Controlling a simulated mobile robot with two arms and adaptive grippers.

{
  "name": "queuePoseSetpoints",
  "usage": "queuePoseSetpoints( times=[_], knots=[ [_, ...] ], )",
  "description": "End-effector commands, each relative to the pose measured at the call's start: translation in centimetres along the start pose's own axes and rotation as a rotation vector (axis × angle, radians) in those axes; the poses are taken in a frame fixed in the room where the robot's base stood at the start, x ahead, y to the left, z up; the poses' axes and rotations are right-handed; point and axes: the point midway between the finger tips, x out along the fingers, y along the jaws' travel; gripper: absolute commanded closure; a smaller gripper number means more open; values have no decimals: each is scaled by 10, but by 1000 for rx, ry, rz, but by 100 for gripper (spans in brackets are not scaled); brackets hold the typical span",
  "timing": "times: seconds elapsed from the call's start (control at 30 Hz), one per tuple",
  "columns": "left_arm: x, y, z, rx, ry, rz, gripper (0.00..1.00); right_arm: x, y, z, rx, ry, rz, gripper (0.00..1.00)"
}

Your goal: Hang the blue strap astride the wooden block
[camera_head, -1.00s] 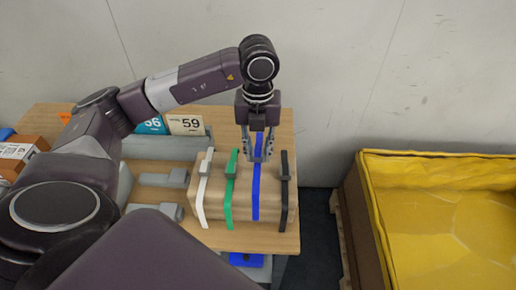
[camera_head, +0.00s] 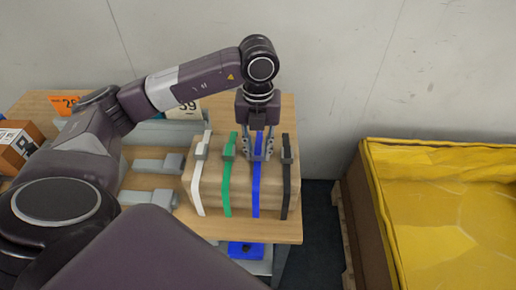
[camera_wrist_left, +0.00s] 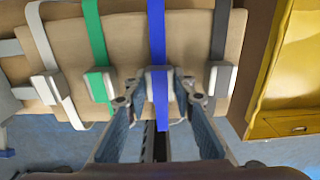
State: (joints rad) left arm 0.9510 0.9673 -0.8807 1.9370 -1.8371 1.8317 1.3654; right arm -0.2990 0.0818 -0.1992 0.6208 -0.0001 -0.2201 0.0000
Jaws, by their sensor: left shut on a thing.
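The wooden block (camera_head: 237,200) is a long pale-brown block lying on the table, with white, green, blue and black straps over it. The blue strap (camera_head: 256,188) runs down the block's front between the green and black straps, and it shows in the left wrist view (camera_wrist_left: 157,35). My left gripper (camera_head: 257,156) points down at the top of the block, shut on the blue strap at its pale buckle (camera_wrist_left: 160,83). Whether the strap rests on the block's top is hard to tell. My right gripper is not in view.
The white strap (camera_head: 197,180), green strap (camera_head: 227,185) and black strap (camera_head: 286,185) sit close on both sides. Grey holders (camera_head: 150,198) lie left on the wooden table (camera_head: 285,228). A yellow-lined bin (camera_head: 440,215) stands to the right, across a floor gap.

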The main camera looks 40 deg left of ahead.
Motion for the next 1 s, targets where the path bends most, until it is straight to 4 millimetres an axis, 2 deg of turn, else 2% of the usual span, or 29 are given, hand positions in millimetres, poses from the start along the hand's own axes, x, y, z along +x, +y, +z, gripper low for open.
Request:
queuePoseSetpoints(
  times=[0.4,0.43,0.6,0.87,1.0],
  knots=[
    [6,0,-1,0,3,2,100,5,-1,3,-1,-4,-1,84],
    [6,0,-1,1,3,2,73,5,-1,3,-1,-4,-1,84],
    [7,0,-1,1,4,2,56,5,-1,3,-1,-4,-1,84],
    [6,0,-1,1,2,2,56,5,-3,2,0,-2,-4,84],
    [-1,0,0,1,0,0,56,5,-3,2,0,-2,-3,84]
  ],
)
